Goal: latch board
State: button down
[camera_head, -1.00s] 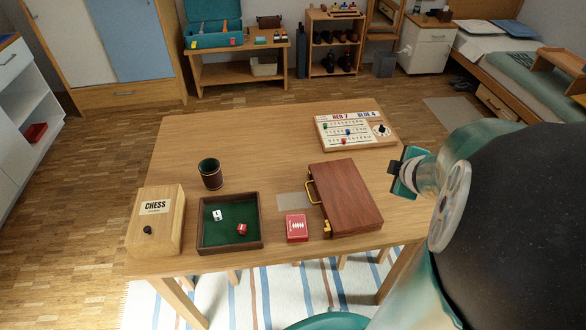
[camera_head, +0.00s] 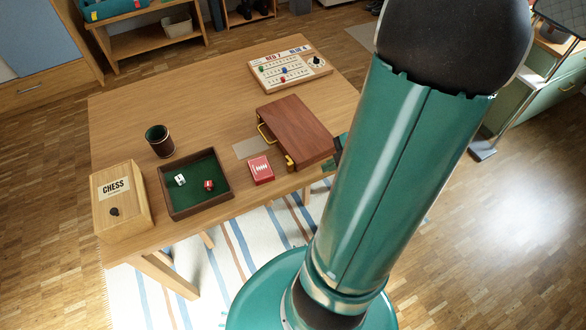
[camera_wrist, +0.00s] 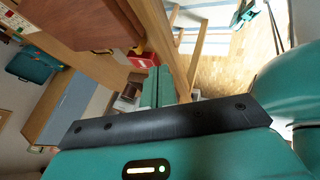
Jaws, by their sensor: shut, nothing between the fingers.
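A white score board (camera_head: 290,69) with red and blue lettering, coloured pegs and a dark dial lies at the table's far right. A reddish-brown wooden case (camera_head: 297,130) with a yellow handle and brass-coloured latches lies in front of it, shut. In the wrist view, a corner of the board (camera_wrist: 14,18) shows at top left and the case (camera_wrist: 85,22) beside it. My gripper shows as a teal body with a dark bar (camera_wrist: 160,122) in the wrist view, shut and empty. In the head view it is mostly hidden behind my arm, by the case's right end.
A red card box (camera_head: 261,169), a dice tray (camera_head: 228,196) with two dice, a dark cup (camera_head: 160,141) and a chess box (camera_head: 122,215) stand along the near and left side of the table (camera_head: 205,105). The table's far left is clear.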

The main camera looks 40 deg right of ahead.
aim_at(289, 165)
jog(key=x, duration=0.3)
jog(key=w+r+x, duration=0.1)
jog(key=x, duration=0.3)
jog(key=w+x, duration=0.1)
jog(key=x, duration=0.3)
jog(key=shift+w, duration=0.2)
jog(key=shift+w+d, duration=0.15)
jog(key=shift+w, duration=0.4)
jog(key=shift+w, duration=0.15)
